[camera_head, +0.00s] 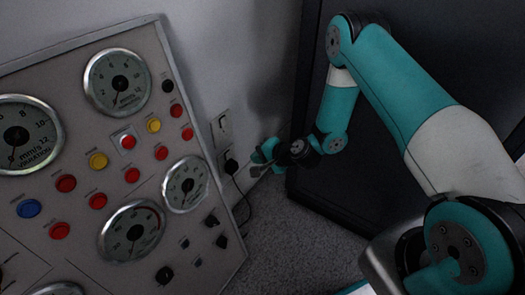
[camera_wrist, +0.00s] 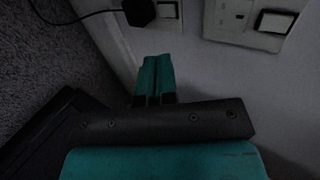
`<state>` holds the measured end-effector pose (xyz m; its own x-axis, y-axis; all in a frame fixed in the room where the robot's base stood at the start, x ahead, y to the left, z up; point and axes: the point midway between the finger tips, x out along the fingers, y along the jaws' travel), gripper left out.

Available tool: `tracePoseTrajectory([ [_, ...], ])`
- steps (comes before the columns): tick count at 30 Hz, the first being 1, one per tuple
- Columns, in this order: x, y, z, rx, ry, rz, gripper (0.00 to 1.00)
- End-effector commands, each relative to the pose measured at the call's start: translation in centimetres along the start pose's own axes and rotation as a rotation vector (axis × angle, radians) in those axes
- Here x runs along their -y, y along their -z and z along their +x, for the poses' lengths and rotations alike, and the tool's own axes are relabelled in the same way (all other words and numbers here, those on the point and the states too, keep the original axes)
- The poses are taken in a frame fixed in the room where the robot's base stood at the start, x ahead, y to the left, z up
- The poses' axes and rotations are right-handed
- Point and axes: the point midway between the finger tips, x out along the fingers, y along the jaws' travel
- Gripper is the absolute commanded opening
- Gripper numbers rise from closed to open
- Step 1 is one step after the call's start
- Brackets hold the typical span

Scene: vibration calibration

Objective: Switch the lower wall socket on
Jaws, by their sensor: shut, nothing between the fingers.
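The lower wall socket (camera_head: 224,156) is low on the light wall, right of the panel, with a black plug (camera_head: 231,167) in it. In the wrist view, this plug (camera_wrist: 138,12) is at the top edge, and the white switch (camera_wrist: 167,9) beside it is cut off by the frame. Whether that switch is on or off cannot be told. My gripper (camera_head: 260,156) is just right of the socket in the head view. In the wrist view its teal fingers (camera_wrist: 154,76) are shut and empty, pointing at the wall below the switch, with a visible gap to it.
The upper wall socket (camera_head: 222,127), with a switch (camera_wrist: 275,22), is above the lower one. A black cord (camera_head: 239,194) hangs from the plug. A panel with gauges and buttons (camera_head: 118,160) fills the left. A dark cabinet-like surface (camera_head: 380,160) stands behind my arm.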

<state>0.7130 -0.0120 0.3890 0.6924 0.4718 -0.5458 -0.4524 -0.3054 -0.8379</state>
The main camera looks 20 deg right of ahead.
Motion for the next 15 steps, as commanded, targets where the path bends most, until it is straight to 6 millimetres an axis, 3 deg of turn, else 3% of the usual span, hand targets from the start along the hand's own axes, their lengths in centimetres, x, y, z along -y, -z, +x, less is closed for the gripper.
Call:
tracePoseTrajectory([
  [6, 0.1, 0.0, -1.8, 0.000, -0.001, 0.001, 0.00],
  [15, 0.0, 0.0, -1.9, 0.000, 0.000, 0.000, 0.00],
])
